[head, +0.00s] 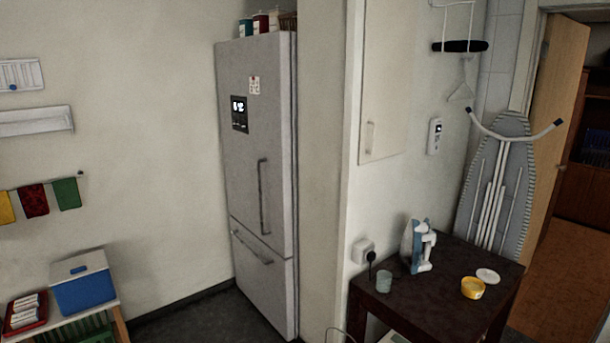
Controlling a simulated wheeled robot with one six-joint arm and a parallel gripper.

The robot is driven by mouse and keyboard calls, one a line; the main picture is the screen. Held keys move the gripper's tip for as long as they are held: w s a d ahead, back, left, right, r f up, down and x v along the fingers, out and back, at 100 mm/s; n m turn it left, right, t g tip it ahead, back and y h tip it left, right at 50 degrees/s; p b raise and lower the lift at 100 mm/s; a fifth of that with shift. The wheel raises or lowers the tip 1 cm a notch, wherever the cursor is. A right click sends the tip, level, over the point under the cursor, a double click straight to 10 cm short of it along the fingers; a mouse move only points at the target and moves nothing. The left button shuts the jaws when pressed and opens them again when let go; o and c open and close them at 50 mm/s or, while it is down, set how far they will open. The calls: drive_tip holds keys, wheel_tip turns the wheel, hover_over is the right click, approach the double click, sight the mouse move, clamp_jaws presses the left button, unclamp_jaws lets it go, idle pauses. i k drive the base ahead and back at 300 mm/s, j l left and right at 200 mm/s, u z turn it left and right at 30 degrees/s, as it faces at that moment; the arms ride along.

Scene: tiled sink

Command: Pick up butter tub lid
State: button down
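A flat white round lid (488,276), which looks like the butter tub lid, lies on the dark table (440,313) at the lower right of the head view. A yellow round tub (473,288) stands just in front and to the left of it, and the two are close together. The tub looks open at the top, with a pale inside. My gripper is not in this view, so its state and its distance from the lid do not show.
An upright iron (417,247) and a pale green cup (384,281) stand on the same table, left of the tub. An ironing board (497,190) leans behind it. A fridge (258,170) and blue cooler (84,288) stand further left. A wooden door (556,130) is open at right.

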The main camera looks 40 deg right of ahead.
sight(486, 276)
drive_tip(key=z, duration=2.45)
